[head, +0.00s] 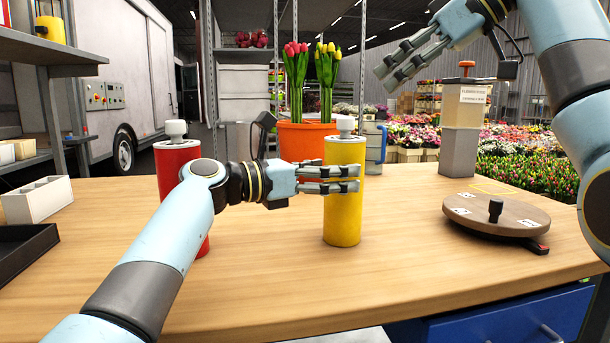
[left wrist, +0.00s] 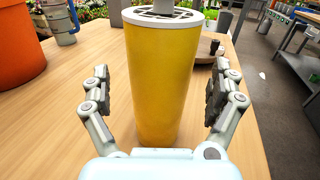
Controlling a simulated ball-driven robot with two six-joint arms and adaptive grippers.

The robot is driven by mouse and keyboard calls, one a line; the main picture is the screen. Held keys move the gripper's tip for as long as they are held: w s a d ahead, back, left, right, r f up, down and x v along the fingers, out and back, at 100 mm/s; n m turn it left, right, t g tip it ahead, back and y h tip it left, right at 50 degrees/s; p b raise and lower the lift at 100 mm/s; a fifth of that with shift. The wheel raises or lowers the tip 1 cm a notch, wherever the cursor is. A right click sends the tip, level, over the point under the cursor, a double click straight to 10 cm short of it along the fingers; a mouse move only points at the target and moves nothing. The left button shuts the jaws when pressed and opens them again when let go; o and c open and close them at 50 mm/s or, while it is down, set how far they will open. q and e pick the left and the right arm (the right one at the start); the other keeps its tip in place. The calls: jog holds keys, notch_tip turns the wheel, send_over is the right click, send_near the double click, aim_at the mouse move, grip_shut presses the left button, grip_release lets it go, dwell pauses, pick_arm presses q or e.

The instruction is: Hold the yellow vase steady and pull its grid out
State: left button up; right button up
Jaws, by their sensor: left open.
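The yellow vase (head: 343,220) stands upright on the table, and it fills the middle of the left wrist view (left wrist: 161,80). My left gripper (head: 350,178) is open, with one finger on each side of the vase. The left wrist view (left wrist: 161,88) shows a gap between each finger and the vase. My right gripper (head: 383,78) is raised at the upper right, apart from the vase, empty; its fingers look parted.
A red vase (head: 177,160) stands left, partly behind my left arm. An orange pot (head: 303,140) with tulips and a blue-grey jug (head: 376,145) stand behind. A round wooden turntable (head: 497,212) and a grey dispenser (head: 461,130) stand right. The front table is clear.

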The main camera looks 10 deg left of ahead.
pick_arm(q)
jog(key=shift+x, duration=1.6)
jog(key=c, duration=1.5)
jog(key=o, duration=1.6)
jog(key=shift+c, duration=0.2)
